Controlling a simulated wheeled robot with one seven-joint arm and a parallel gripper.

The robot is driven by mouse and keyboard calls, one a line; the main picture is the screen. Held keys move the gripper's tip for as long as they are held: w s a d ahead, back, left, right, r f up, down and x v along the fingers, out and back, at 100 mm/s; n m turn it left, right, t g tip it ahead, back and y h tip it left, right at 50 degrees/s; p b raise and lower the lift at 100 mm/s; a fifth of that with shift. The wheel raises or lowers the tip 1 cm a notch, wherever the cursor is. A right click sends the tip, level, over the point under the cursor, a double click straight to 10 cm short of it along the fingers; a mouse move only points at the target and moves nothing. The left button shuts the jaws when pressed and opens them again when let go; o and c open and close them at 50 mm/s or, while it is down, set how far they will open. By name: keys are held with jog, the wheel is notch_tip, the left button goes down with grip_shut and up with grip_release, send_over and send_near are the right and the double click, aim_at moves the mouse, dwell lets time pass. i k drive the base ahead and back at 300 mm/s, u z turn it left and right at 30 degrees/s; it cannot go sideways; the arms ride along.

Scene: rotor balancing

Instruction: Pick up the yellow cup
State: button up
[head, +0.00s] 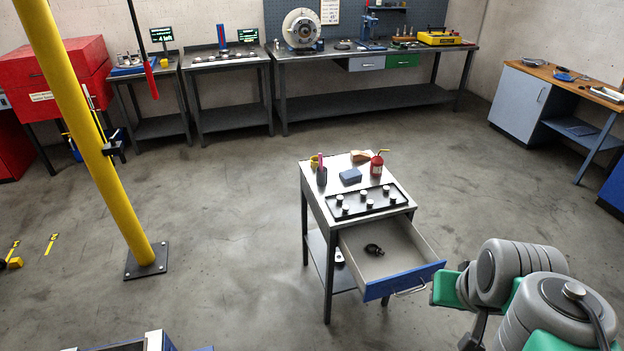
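A small yellow object (314,160), which looks like the yellow cup, stands at the back left corner of the small metal cart (333,197). My arm's grey and green links show at the lower right, apart from the cart. I cannot make out my gripper's fingertips in this view.
The cart's drawer (405,281) is open toward the lower right, with a black part (374,250) inside. A red bottle (377,166), a blue box (350,176) and a tray (380,211) of metal pieces share the top. A yellow post (95,150) stands left. Floor around is mostly clear.

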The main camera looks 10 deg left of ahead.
aim_at(314, 159)
jog(key=k, duration=1.1)
jog(key=z, duration=0.55)
jog(key=i, duration=6.05)
jog(key=u, duration=2.5)
jog(key=i, duration=3.75)
jog(key=u, duration=1.25)
